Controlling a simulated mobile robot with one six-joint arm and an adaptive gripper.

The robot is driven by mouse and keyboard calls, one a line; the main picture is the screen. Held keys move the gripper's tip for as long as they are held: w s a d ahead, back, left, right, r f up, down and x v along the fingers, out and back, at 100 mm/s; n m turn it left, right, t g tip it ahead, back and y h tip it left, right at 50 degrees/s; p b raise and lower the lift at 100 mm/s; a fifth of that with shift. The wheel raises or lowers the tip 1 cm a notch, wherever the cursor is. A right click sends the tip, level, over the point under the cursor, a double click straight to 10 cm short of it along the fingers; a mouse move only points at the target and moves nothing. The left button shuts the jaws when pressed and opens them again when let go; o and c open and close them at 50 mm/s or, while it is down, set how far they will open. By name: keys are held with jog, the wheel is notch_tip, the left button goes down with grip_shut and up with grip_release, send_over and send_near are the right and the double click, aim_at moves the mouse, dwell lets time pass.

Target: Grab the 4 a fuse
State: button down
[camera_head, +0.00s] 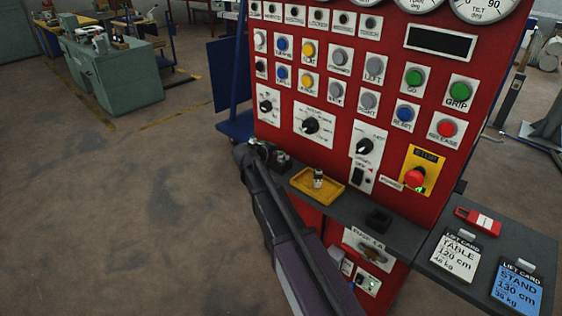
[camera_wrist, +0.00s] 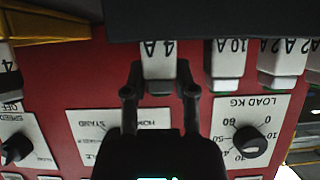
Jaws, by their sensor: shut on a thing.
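The 4 A fuse (camera_wrist: 159,62) is a pale block with a "4 A" label, hanging below a dark bar in the wrist view. My gripper (camera_wrist: 160,77) is shut on it, with one dark finger on each side. The fuse's upper end meets or passes behind the dark bar; I cannot tell which. In the head view my arm reaches to the left edge of the red panel, where the fuse and fingertips are too small to make out.
A 10 A fuse (camera_wrist: 225,62) and two 2 A fuses hang close to the right. A yellow tray (camera_head: 301,188) with a small item sits on the grey ledge. The red panel (camera_head: 395,75) carries buttons and knobs. Lift cards (camera_head: 455,259) lie at the right.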

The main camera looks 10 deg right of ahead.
aim_at(281, 154)
jog(key=shift+r, duration=0.25)
notch_tip(281, 154, up, 4)
jog(key=p, duration=0.4)
jog(key=shift+s+f, duration=0.1)
jog(key=shift+f, duration=0.05)
jog(key=s+a, duration=0.3)
jog(key=s, duration=0.4)
jog(key=s+a+p, duration=0.1)
jog(key=s+a, duration=0.3)
jog(key=s, duration=0.3)
jog(key=shift+r, duration=0.4)
